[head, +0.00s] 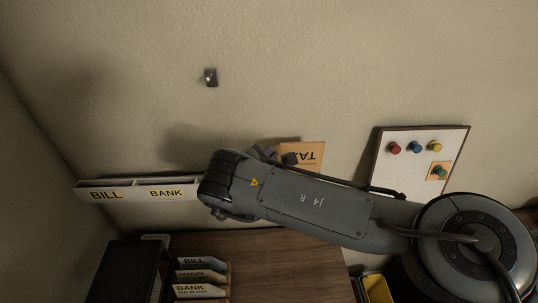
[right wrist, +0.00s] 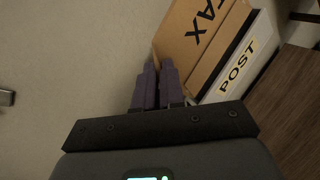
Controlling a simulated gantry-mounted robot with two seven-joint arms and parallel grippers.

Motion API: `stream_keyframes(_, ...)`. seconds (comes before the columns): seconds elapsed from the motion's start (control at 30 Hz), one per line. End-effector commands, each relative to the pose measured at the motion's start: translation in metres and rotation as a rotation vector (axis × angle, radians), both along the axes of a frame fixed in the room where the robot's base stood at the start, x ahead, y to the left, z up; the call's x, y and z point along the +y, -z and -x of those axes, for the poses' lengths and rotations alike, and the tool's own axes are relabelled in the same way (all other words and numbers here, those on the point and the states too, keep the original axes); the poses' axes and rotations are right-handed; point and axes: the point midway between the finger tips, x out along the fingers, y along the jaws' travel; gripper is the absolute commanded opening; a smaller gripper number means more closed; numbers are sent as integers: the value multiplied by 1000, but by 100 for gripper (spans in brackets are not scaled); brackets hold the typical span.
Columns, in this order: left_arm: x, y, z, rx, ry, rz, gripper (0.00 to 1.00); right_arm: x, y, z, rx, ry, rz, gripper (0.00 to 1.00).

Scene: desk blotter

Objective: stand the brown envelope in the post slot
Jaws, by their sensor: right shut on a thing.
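The brown envelope, marked TAX (head: 312,153), is partly visible above my right arm in the head view. It also fills the upper middle of the right wrist view (right wrist: 200,30). My right gripper (head: 278,155) is shut on the envelope's side edge, and its purple fingers show in the right wrist view (right wrist: 158,75). The white post slot, labelled POST (right wrist: 240,66), lies right along the envelope's lower edge. The envelope's lower part is behind the slot's front; I cannot tell how deep. The slot is hidden by my arm in the head view. My left gripper is not visible.
The white wall rack continues left with BILL (head: 106,195) and BANK (head: 166,193) labels. Below, several labelled folders (head: 200,275) stand on the wooden desk (head: 270,262). A pin board (head: 416,165) hangs at right. A small dark fitting (head: 211,77) is on the wall.

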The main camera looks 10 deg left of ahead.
Motion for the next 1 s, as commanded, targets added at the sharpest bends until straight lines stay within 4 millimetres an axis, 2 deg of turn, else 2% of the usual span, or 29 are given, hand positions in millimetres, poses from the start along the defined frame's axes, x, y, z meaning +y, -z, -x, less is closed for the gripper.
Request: stream_keyframes(1.0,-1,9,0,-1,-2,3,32,0,0,0,-1,0,1,0)
